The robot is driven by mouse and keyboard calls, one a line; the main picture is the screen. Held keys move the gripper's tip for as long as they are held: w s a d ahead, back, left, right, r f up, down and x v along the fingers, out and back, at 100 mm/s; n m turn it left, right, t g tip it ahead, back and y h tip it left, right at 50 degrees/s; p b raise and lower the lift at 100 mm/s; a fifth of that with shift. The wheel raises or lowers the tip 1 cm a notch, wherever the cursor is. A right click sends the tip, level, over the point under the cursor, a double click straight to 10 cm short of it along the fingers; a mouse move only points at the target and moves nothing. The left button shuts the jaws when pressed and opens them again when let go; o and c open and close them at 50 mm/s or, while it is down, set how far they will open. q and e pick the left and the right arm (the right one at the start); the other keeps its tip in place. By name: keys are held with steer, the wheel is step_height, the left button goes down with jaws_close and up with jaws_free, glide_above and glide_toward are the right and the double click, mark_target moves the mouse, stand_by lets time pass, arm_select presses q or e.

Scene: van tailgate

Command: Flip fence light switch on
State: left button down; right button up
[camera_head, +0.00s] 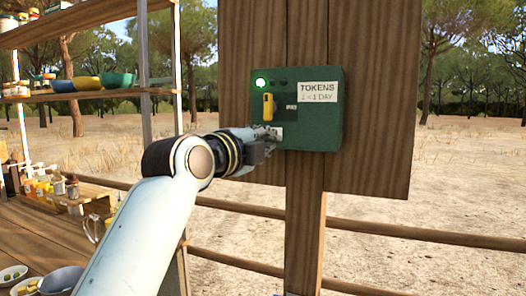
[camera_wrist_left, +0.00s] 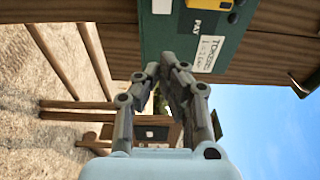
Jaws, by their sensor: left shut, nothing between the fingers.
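A green box (camera_head: 325,122) is mounted on a wooden board and post in the head view. It carries a lit green lamp (camera_head: 261,83), a yellow switch lever (camera_head: 268,106) and a white label reading "TOKENS" (camera_head: 318,92). My left gripper (camera_head: 272,136) is shut and empty, at the lower left of the box, just below the yellow lever. I cannot tell whether it touches the box. In the left wrist view the shut fingers (camera_wrist_left: 163,72) point toward the green box (camera_wrist_left: 229,47), with the yellow part (camera_wrist_left: 232,17) at the top edge. My right gripper is out of view.
The wooden board (camera_head: 385,105) surrounds the box, on a post (camera_head: 304,230) with fence rails (camera_head: 420,236) behind. At left stand shelves (camera_head: 70,97) with bowls and a wooden table (camera_head: 40,245) with jars and dishes. Open sandy ground lies beyond.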

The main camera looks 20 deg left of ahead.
arm_select(q)
steer(key=s, duration=0.2)
steer(key=shift+s+d, duration=0.15)
steer(key=shift+s, duration=0.15)
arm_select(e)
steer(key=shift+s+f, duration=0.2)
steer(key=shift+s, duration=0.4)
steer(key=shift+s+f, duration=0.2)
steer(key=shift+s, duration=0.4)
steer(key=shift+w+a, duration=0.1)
